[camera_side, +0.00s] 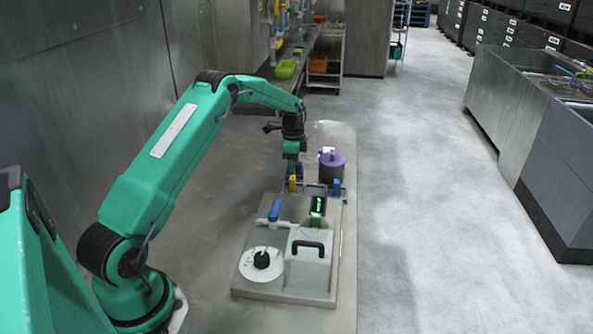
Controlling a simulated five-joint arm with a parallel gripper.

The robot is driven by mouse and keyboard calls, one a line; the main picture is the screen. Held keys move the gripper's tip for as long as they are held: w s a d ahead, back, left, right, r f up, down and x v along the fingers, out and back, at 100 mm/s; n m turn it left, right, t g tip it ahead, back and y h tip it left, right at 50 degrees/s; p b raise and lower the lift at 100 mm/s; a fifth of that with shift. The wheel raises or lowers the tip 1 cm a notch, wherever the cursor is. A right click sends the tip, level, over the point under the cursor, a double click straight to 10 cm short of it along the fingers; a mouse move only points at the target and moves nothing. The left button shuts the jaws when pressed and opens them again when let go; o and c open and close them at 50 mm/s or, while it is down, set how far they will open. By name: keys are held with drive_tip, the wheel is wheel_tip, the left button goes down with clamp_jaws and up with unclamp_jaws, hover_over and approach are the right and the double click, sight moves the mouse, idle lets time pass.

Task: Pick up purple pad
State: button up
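My gripper (292,168) points down at the far end of the work board. It is small and partly merged with the things around it, so I cannot tell whether its fingers are open or shut. A small dark purple piece (300,171), which may be the purple pad, shows just right of the gripper, partly hidden. I cannot tell whether they touch.
A yellow piece (292,184) and a blue piece (337,187) stand near the gripper. The grey board (270,290) carries a white disc with a black knob (261,260), a pale box with a black handle (308,265) and a blue-handled valve (274,210).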

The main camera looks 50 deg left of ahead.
drive_tip(key=shift+r, duration=0.1)
drive_tip(key=shift+r, duration=0.5)
wheel_tip(320, 180, up, 3)
drive_tip(key=shift+r, duration=0.2)
drive_tip(key=s+d+r, duration=0.1)
drive_tip(key=d+r, duration=0.5)
drive_tip(key=d, duration=0.5)
drive_tip(key=shift+d+r, duration=0.25)
drive_tip(key=shift+d, duration=0.05)
drive_tip(key=o, duration=0.4)
drive_tip(key=c, duration=0.3)
drive_tip(key=s+d+r, duration=0.1)
drive_tip(key=s+d, duration=0.3)
drive_tip(key=s+d+r, duration=0.2)
drive_tip(key=s+d, duration=0.2)
drive_tip(key=s, duration=0.1)
drive_tip(key=s+d+r, duration=0.1)
drive_tip(key=s+d, duration=0.3)
drive_tip(key=shift+s+d+r, duration=0.15)
drive_tip(key=shift+d+r, duration=0.15)
drive_tip(key=shift+r, duration=0.1)
